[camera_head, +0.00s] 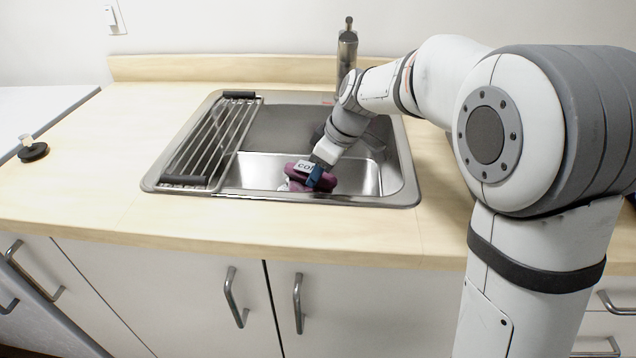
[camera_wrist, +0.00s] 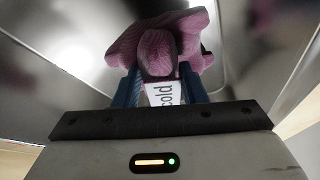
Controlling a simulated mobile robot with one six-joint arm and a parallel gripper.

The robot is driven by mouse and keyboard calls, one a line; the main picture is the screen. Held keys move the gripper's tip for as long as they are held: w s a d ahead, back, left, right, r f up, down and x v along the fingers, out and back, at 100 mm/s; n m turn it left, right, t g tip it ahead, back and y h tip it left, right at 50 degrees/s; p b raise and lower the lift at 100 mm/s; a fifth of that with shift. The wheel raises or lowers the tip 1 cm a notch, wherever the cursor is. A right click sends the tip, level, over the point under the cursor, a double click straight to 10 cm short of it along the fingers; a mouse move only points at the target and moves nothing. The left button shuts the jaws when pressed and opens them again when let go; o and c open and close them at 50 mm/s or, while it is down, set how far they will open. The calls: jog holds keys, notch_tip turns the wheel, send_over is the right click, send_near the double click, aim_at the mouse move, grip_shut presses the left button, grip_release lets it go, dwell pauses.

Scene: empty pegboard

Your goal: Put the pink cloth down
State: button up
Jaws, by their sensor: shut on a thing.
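The pink cloth (camera_head: 296,172) is a bunched, purplish-pink piece in the sink basin area in the head view. My gripper (camera_head: 316,176) points down into the basin and is shut on it. In the wrist view the pink cloth (camera_wrist: 160,50) bulges up between the blue fingers of my gripper (camera_wrist: 160,85). A white label reading "cold" shows between the fingers, below the cloth. Part of the cloth is hidden by the gripper, and I cannot tell whether it touches the basin floor.
The steel sink (camera_head: 404,160) is set into a pale wooden counter (camera_head: 110,150). A drying rack (camera_head: 212,140) covers its left side. A steel faucet or dispenser (camera_head: 347,50) stands behind. A small black-based object (camera_head: 33,151) sits at far left.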

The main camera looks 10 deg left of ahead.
jog(key=shift+f+b, duration=0.45)
jog(key=shift+f, duration=1.3)
jog(key=o, duration=1)
jog(key=shift+r, duration=0.15)
jog(key=p+v, duration=0.2)
jog(key=v, duration=1)
jog(key=shift+r, duration=0.2)
